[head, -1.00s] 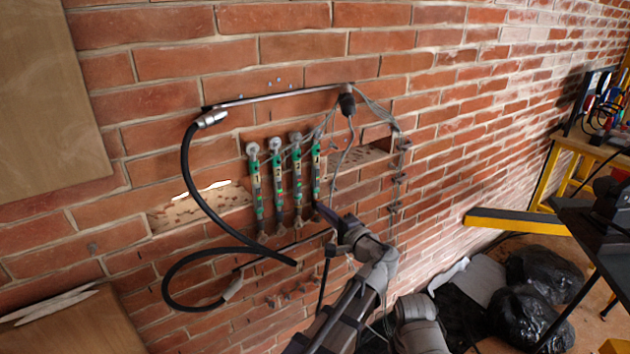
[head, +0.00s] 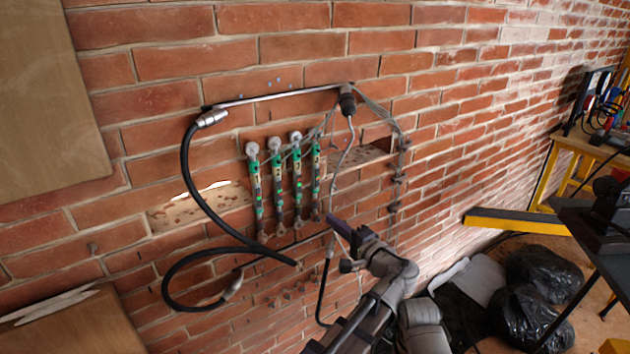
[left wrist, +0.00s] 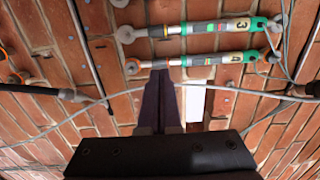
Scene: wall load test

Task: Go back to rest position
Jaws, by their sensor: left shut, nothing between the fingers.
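My left gripper (head: 334,221) is in front of the brick wall, just right of and slightly below the rightmost rod. Its dark fingers are shut with nothing between them; they also show in the left wrist view (left wrist: 160,85). Several grey-and-green rods (head: 278,180) hang upright side by side on the wall. The rods marked 3 (left wrist: 205,28) and 4 (left wrist: 205,60) show in the left wrist view. The fingertips appear close to rod 4 there; whether they touch it I cannot tell. My right gripper is not in view.
A thick black hose (head: 188,165) loops from a metal bar (head: 280,96) on the wall. Thin grey cables (head: 375,105) run at the right of the rods. Black bags (head: 530,315), a yellow beam (head: 515,222) and a workbench (head: 590,150) stand right.

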